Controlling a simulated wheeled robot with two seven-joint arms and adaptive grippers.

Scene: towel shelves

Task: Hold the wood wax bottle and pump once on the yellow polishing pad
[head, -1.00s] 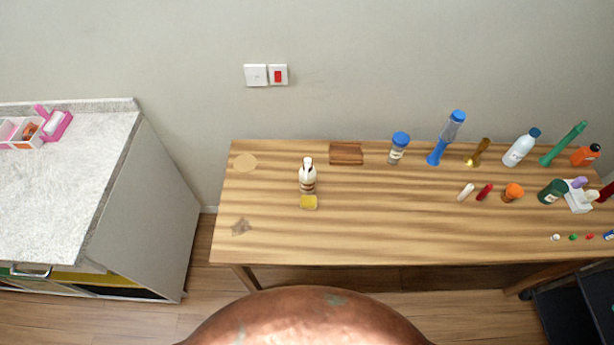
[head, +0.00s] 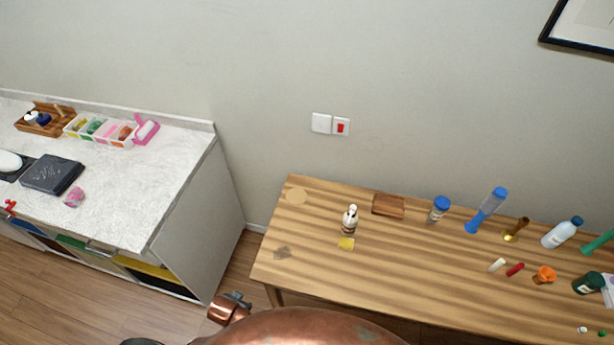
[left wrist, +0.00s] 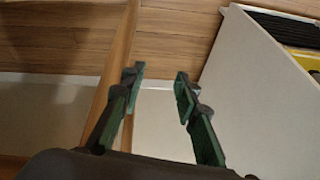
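The wood wax bottle (head: 349,221), cream with a brown label and a pump top, stands upright near the left end of the wooden table. The yellow polishing pad (head: 346,243) lies flat just in front of it. My left gripper (left wrist: 160,85) shows in the left wrist view with its two green-padded fingers apart and nothing between them. Below it are the floor and a cabinet side. My right gripper is in neither view.
The wooden table (head: 330,272) also holds a brown wooden block (head: 388,205), a blue-capped jar (head: 439,209) and several bottles and small items to the right. A counter (head: 135,185) with trays stands at the left, with a floor gap between.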

